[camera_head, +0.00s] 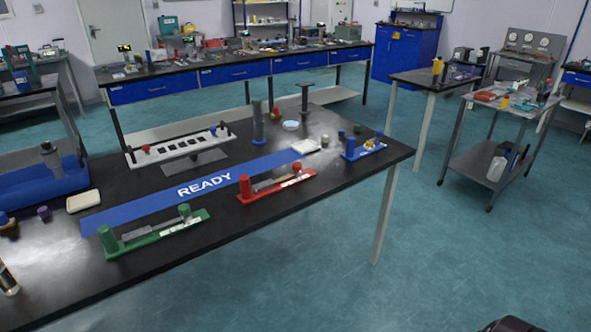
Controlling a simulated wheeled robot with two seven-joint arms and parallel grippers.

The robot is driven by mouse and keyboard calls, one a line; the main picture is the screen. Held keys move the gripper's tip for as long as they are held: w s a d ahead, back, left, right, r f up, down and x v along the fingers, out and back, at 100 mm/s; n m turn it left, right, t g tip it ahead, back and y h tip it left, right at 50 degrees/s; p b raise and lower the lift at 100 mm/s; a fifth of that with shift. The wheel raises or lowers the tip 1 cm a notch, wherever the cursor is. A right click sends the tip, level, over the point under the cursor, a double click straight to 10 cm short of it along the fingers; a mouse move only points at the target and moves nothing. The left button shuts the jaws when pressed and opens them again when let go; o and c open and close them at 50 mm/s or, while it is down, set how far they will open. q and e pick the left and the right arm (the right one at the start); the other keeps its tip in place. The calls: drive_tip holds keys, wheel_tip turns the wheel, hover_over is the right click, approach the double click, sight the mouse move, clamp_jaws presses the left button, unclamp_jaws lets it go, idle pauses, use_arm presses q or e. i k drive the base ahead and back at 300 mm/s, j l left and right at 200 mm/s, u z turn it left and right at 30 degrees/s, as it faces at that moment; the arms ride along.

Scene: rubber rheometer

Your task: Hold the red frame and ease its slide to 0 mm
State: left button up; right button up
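The red frame (246,199) lies on the black bench top, just in front of the right part of the blue READY strip. It has a red post at its left end and a shorter red knob near its right end. A grey slide bar (276,183) lies between them, with a pale scale strip beside it. The scale is too small to read. Neither of my grippers is visible at the frame, and nothing is holding it.
A similar green frame (119,248) lies at the front left, and a blue one (349,153) at the back right. The blue READY strip (150,204) runs behind the red frame. A white slotted rack (177,147) stands farther back. Bench space in front of the red frame is clear.

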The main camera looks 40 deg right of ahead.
sight(297, 172)
drive_tip(key=i+l, duration=0.1)
drive_tip(key=l, duration=0.4)
drive_tip(key=i+l, duration=0.1)
drive_tip(key=l, duration=0.4)
drive_tip(key=i+l, duration=0.15)
drive_tip(key=l, duration=0.35)
drive_tip(key=i+l, duration=0.1)
drive_tip(key=l, duration=0.4)
